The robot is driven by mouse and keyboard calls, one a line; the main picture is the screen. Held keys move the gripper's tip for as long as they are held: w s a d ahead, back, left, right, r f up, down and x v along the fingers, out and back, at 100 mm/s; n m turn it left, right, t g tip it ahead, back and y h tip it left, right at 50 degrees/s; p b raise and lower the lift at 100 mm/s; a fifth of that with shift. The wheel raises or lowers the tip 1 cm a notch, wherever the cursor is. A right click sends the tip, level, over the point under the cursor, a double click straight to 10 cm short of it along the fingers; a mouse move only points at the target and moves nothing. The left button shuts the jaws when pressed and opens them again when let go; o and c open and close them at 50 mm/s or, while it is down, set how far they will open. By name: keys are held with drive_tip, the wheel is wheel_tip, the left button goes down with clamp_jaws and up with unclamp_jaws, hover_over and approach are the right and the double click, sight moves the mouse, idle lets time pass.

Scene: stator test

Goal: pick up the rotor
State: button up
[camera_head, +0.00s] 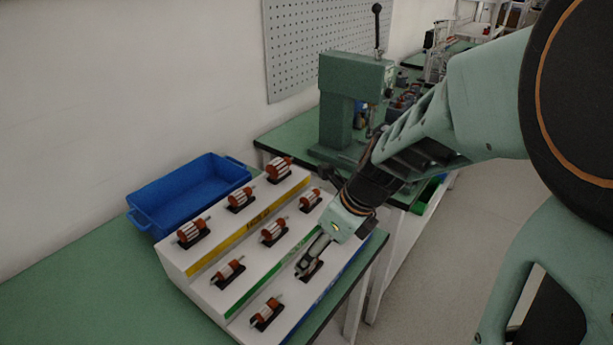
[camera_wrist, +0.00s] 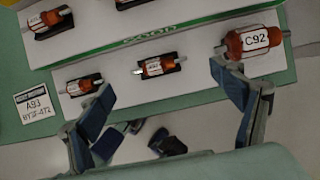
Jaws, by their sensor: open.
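Several orange-and-silver rotors lie in black cradles on a white stepped rack (camera_head: 215,300). In the head view my gripper (camera_head: 304,268) is over the front step, above a rotor (camera_head: 313,270) that its fingers partly cover. In the wrist view the two fingers of my gripper (camera_wrist: 162,80) are apart, with nothing between them. A small rotor (camera_wrist: 158,66) shows beyond the gap, in its cradle. A larger-looking rotor marked C92 (camera_wrist: 254,39) is just past the right fingertip; I cannot tell whether they touch. Another rotor (camera_wrist: 84,85) is near the left fingertip.
A blue bin (camera_head: 190,190) stands behind the rack on the green table (camera_head: 70,290). A green press (camera_head: 340,105) stands on the bench beyond. Other rotors, such as one on the top step (camera_head: 192,232), sit close around. A label card (camera_wrist: 35,103) shows at left.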

drive_tip(key=b+x, duration=0.1)
drive_tip(key=x, duration=0.5)
drive_tip(key=shift+a+b, duration=0.2)
drive_tip(key=shift+b, duration=0.1)
drive_tip(key=shift+c, duration=0.6)
drive_tip(key=c, duration=1.1)
drive_tip(key=shift+r, duration=0.1)
